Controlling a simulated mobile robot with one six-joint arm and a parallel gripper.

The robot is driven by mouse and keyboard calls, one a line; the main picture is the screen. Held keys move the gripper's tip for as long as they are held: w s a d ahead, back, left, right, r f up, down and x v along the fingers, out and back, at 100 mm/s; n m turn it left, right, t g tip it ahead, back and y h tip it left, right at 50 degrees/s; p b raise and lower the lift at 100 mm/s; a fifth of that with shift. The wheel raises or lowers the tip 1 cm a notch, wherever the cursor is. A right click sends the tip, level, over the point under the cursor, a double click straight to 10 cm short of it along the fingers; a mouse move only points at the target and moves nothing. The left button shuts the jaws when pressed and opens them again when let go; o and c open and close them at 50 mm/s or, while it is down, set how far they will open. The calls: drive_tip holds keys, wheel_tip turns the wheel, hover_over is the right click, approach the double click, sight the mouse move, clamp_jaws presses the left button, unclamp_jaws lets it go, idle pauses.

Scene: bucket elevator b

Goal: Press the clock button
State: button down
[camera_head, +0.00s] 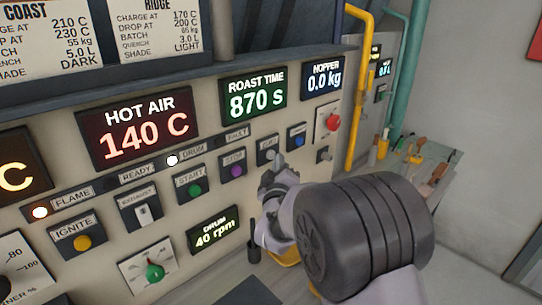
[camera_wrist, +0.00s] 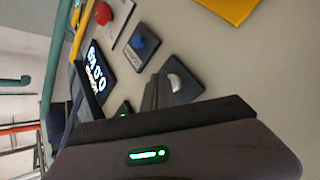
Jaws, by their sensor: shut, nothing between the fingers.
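The panel has a row of square button plates. One plate (camera_head: 267,144) under the roast time display has a label too blurred to read, and my gripper partly covers it in the head view. In the wrist view that plate seems to be the one with a pale grey round button (camera_wrist: 175,82); I cannot confirm it is the clock button. My gripper (camera_head: 278,162) is shut and empty, its tips close in front of this plate. In the wrist view the fingertips (camera_wrist: 158,90) are beside the grey button; I cannot tell whether they touch it.
A blue button (camera_head: 297,141) and a red button (camera_head: 333,122) are to the right. A purple stop button (camera_head: 236,170) and green start button (camera_head: 194,190) are to the left. The roast time display (camera_head: 252,97) reads 870 s. A yellow pipe (camera_head: 358,90) stands at the panel's right edge.

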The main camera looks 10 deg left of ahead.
drive_tip(key=shift+w+a, duration=0.3)
drive_tip(key=shift+a, duration=0.1)
idle(0.6)
drive_tip(key=shift+d, duration=0.1)
drive_tip(key=shift+s+d+b, duration=0.6)
drive_tip(key=shift+d+b, duration=0.05)
drive_tip(key=shift+b, duration=0.2)
drive_tip(key=s+d+b, duration=0.1)
drive_tip(key=d+b, duration=0.1)
drive_tip(key=s+d+b, duration=0.2)
drive_tip(key=shift+s+d, duration=0.3)
drive_tip(key=shift+d, duration=0.05)
drive_tip(key=shift+d+r, duration=0.1)
